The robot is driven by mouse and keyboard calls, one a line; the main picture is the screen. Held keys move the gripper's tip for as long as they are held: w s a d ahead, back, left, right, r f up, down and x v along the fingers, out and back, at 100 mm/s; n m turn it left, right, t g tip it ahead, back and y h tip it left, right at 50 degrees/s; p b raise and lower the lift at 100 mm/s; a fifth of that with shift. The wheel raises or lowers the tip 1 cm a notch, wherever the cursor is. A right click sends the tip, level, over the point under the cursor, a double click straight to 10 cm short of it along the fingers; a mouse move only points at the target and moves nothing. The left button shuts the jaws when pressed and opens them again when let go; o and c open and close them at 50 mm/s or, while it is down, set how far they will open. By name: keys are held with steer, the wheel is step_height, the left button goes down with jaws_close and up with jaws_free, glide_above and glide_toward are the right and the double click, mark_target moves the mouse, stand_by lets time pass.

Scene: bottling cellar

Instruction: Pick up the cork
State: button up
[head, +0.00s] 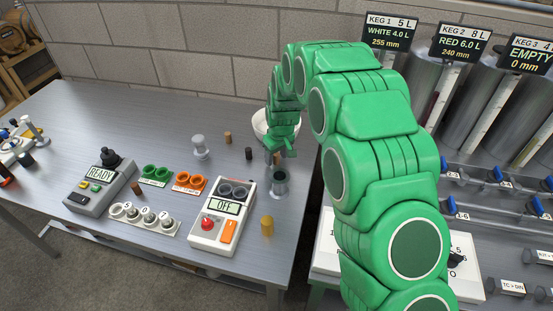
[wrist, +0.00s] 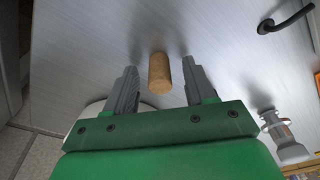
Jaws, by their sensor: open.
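A tan cylindrical cork (wrist: 159,73) stands on the grey table between the spread fingertips of my gripper (wrist: 158,84) in the wrist view. There is a gap between the cork and each finger, so nothing is held. In the head view my gripper (head: 280,146) points down near the white bowl. A small brown piece of the cork (head: 276,158) shows just under it, partly hidden by my fingers.
A dark cylinder (head: 248,153), a brown cylinder (head: 228,137) and a grey stopper-like piece (head: 200,147) stand to the left. A control box (head: 207,238) stands nearer the front.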

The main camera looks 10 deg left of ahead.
steer(key=shift+c, duration=0.3)
jaws_close()
steer(key=shift+r, duration=0.1)
